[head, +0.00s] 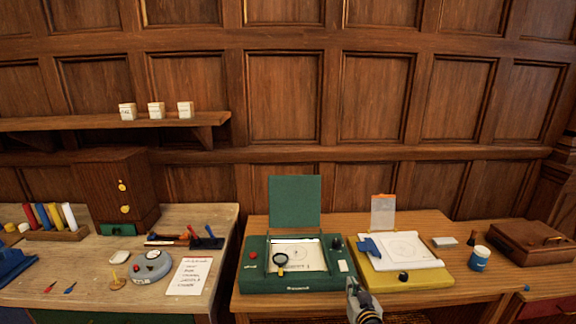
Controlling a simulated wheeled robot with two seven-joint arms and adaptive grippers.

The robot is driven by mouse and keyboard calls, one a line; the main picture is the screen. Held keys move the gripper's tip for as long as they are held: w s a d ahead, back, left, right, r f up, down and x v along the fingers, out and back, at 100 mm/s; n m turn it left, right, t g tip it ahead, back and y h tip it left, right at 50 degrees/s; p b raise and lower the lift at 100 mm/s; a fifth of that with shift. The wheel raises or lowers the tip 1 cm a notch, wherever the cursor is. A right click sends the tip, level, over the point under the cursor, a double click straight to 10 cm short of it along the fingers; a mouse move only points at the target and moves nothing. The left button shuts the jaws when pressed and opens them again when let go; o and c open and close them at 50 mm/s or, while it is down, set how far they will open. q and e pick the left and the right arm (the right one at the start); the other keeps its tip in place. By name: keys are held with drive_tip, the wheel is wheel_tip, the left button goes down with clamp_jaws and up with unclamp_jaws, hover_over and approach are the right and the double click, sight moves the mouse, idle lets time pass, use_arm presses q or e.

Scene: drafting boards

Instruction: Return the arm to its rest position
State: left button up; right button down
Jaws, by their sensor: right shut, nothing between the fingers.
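My right gripper (356,292) shows at the bottom edge, just right of centre, in front of the desk. Its fingers are shut with nothing between them. It stands close to the front right corner of the green drafting board (262,284). That board has its green lid (294,202) upright, a pale sheet and a black-rimmed magnifier (280,260). My left gripper is out of view.
A blue cup (479,258) and a brown case (532,242) stand at right. The left bench holds a wooden cabinet (116,188), a grey round device (151,266) and a written note (189,276). A gap separates the desks. Small white boxes (156,110) sit on the shelf.

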drive_tip(key=s+a+f+g, duration=0.15)
drive_tip(key=s+f, duration=0.45)
drive_tip(key=f, duration=0.8)
drive_tip(key=s+a+f+n+g, duration=0.1)
drive_tip(key=s+f+g, duration=0.35)
drive_tip(key=f, duration=0.85)
drive_tip(key=s+a+f+g, duration=0.1)
drive_tip(key=s+a+f, duration=0.1)
drive_tip(key=s+f, duration=0.9)
drive_tip(key=s+d+f+n+g, duration=0.1)
drive_tip(key=s+d+f+g, duration=0.25)
drive_tip(key=s+f, duration=1.2)
drive_tip(key=s+d+f+g, duration=0.1)
drive_tip(key=s+d+f, duration=0.1)
drive_tip(key=s, duration=0.7)
drive_tip(key=s+d+f+g, duration=0.2)
drive_tip(key=s+d, duration=0.2)
drive_tip(key=s, duration=0.6)
drive_tip(key=shift+s+d+f+n+h, duration=0.15)
drive_tip(key=shift+d+f+n+h, duration=0.1)
drive_tip(key=shift+n+h, duration=0.05)
